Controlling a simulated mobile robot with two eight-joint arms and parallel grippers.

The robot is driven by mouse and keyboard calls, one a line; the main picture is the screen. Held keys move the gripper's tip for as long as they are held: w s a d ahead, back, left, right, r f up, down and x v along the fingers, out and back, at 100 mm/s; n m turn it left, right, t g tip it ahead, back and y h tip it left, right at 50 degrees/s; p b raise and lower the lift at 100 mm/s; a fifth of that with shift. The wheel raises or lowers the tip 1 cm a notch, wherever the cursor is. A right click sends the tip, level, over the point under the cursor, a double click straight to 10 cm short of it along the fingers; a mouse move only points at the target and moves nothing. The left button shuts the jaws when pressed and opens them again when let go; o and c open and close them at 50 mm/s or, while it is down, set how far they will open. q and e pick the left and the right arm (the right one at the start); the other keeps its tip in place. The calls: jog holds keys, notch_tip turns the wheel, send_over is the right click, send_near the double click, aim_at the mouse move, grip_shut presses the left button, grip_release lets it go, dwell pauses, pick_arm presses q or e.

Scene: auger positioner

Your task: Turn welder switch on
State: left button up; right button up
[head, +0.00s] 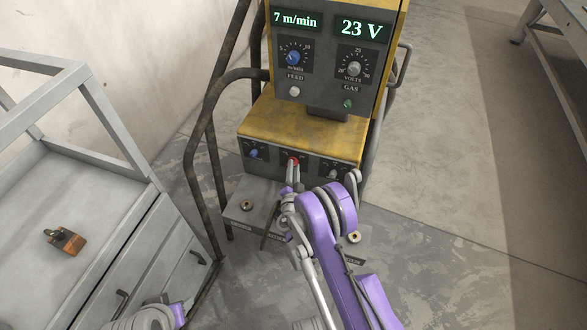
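The welder is a yellow and dark two-part machine. Its upper unit (330,60) has lit displays reading 7 m/min and 23 V. Its lower yellow box (305,125) has a dark front panel with a red round switch (292,160) in the middle. My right gripper (292,172) is at this switch, its narrow fingertips at or just in front of it. The fingers are small and partly cover the switch, so its setting and any grip on it cannot be told. Part of my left arm shows at the bottom left edge; its fingers are out of view.
A blue knob (254,153) and a grey knob (333,173) flank the switch. Dark frame tubes (190,150) rise left of the welder. A grey drawer cart (110,225) carrying an orange-brown padlock (66,240) stands at left.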

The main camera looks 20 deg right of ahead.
jog(key=o, duration=0.4)
jog(key=b+v, duration=0.8)
jog(key=v, duration=0.2)
jog(key=shift+s+a, duration=0.15)
jog(key=shift+s, duration=0.25)
